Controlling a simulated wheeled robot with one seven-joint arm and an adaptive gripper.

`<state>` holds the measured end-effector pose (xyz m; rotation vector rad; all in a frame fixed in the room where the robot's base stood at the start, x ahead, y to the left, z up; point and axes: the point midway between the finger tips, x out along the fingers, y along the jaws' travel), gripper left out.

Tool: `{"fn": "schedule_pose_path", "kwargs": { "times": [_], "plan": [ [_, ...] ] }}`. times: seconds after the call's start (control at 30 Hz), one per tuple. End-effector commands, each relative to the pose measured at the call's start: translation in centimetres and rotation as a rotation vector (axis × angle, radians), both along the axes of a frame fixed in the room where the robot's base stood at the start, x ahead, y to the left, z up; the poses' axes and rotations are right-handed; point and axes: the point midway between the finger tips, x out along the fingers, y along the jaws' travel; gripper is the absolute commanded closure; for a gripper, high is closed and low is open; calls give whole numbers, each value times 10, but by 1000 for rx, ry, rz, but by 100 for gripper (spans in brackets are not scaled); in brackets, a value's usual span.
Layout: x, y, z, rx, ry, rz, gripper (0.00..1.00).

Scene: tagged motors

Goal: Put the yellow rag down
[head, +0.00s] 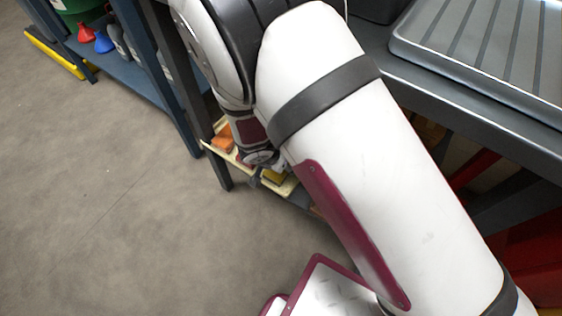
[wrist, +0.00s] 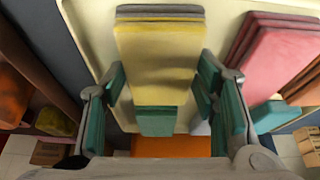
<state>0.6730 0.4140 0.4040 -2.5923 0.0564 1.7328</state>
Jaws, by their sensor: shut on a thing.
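The yellow rag (wrist: 160,62) is a folded, flat block in the middle of the wrist view, with grey and yellow layers at its far edge. A teal block (wrist: 156,121) shows at its near end. My gripper (wrist: 161,84) has its teal-padded fingers on both sides of the rag and is shut on it. The rag is over a cream tray (wrist: 91,22); I cannot tell whether it touches the tray. In the head view my gripper (head: 262,170) is low at the shelf, mostly hidden by my arm, with a bit of the yellow rag (head: 274,177) showing.
Stacked pink cloths (wrist: 272,55) lie close to the right of my gripper. An orange cloth (head: 225,136) lies on the tray in the head view. A dark table (head: 470,106) with a grey ribbed tray (head: 405,38) stands above right. Open floor (head: 100,190) is at left.

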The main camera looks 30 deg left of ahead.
Motion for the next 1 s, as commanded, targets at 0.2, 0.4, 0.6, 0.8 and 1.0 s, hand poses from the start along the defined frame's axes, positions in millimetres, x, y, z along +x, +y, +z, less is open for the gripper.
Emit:
{"fn": "schedule_pose_path", "kwargs": {
  "times": [0.2, 0.4, 0.6, 0.8, 1.0],
  "plan": [
    [0, 0, 1, 0, 0, -1, 73],
    [0, 0, -3, 2, 0, -1, 73],
    [0, 0, -2, 1, 0, -1, 26],
    [0, 0, -2, 1, 0, -1, 26],
    [0, 0, -1, 0, 0, 1, 26]
  ]
}}
